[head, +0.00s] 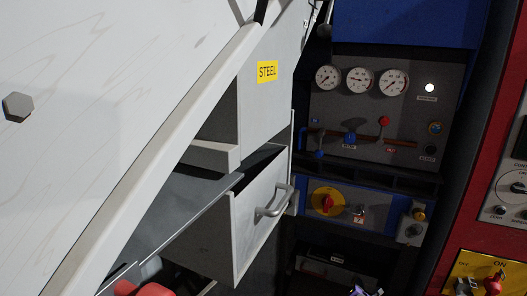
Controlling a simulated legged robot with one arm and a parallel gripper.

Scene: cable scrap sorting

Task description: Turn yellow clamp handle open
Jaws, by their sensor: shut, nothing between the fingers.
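I cannot make out a yellow clamp handle in the head view. A yellow round plate with a red rotary knob (327,202) sits on a blue panel right of centre. A yellow plate with a red switch (493,283), marked ON, is cut off at the bottom right. Neither looks clearly like a clamp. My gripper is not in view, so its place relative to these things does not show.
A large pale panel (90,90) with a bolt fills the left. A grey bin (250,235) with a handle stands at centre, below a yellow STEEL label (267,71). A gauge panel (330,112) and a red cabinet (480,215) are on the right.

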